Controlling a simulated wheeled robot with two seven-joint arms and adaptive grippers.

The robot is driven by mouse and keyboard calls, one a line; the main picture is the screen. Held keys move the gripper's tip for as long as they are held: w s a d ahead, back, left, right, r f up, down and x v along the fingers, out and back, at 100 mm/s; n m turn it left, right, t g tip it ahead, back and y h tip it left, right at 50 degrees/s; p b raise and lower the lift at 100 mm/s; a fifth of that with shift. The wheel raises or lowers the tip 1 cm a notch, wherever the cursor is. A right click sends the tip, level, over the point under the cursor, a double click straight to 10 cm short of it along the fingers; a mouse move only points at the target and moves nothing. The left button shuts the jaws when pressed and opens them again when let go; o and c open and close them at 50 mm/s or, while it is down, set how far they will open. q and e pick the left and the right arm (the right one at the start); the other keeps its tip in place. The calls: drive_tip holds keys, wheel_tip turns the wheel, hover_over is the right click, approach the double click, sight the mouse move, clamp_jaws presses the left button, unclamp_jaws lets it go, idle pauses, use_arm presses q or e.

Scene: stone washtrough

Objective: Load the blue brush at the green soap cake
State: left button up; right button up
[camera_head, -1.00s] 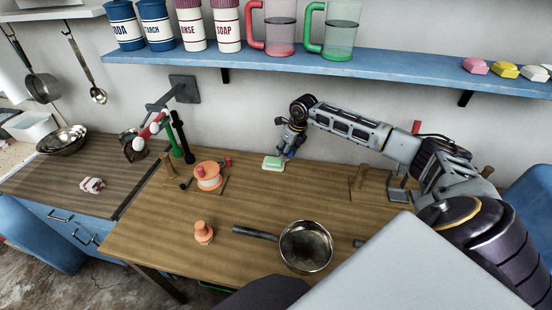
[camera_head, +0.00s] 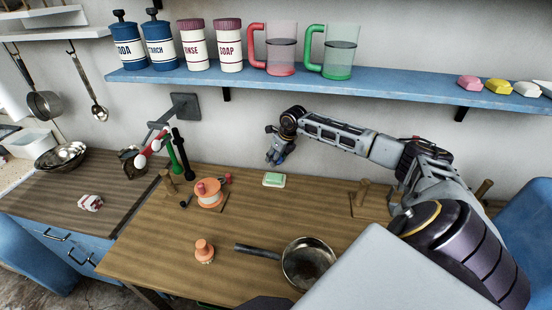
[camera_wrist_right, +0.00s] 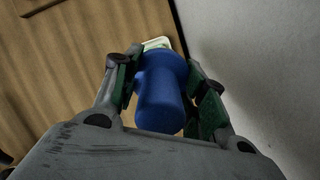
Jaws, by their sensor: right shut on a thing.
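The green soap cake (camera_head: 273,180) lies on the wooden worktop, below my right gripper. Its pale edge also shows in the right wrist view (camera_wrist_right: 157,43), just past the far end of the blue brush. My right gripper (camera_head: 276,159) is shut on the blue brush (camera_wrist_right: 160,92), with its fingers on both sides of the thick blue handle. In the head view the brush is mostly hidden by the gripper, which is raised above the soap cake. The brush's far end is hidden, and I cannot tell whether it touches the soap. My left gripper is not in view.
An orange spool-like device (camera_head: 209,193) and an orange knob-shaped thing (camera_head: 204,251) stand to the left. A pan (camera_head: 308,263) lies at the front. A blue shelf (camera_head: 400,82) with mugs and canisters runs above. Worktop around the soap is clear.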

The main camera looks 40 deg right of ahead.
sight(277, 166)
drive_tip(key=shift+f+b, duration=0.6)
drive_tip(key=shift+f, duration=0.65)
drive_tip(key=shift+f+b, duration=0.7)
drive_tip(key=shift+f, duration=0.65)
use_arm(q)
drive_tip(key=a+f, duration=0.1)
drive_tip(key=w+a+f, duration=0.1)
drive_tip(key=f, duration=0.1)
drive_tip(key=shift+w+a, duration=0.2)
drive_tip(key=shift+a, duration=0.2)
use_arm(e)
drive_tip(key=shift+f, duration=0.35)
use_arm(q)
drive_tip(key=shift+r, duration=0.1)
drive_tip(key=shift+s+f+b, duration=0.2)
drive_tip(key=shift+b, duration=0.15)
use_arm(e)
drive_tip(key=shift+f, duration=0.25)
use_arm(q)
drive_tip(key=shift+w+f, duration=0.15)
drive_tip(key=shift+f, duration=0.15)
use_arm(e)
drive_tip(key=shift+f, duration=0.45)
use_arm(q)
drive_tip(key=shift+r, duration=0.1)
use_arm(e)
drive_tip(key=shift+r, duration=0.15)
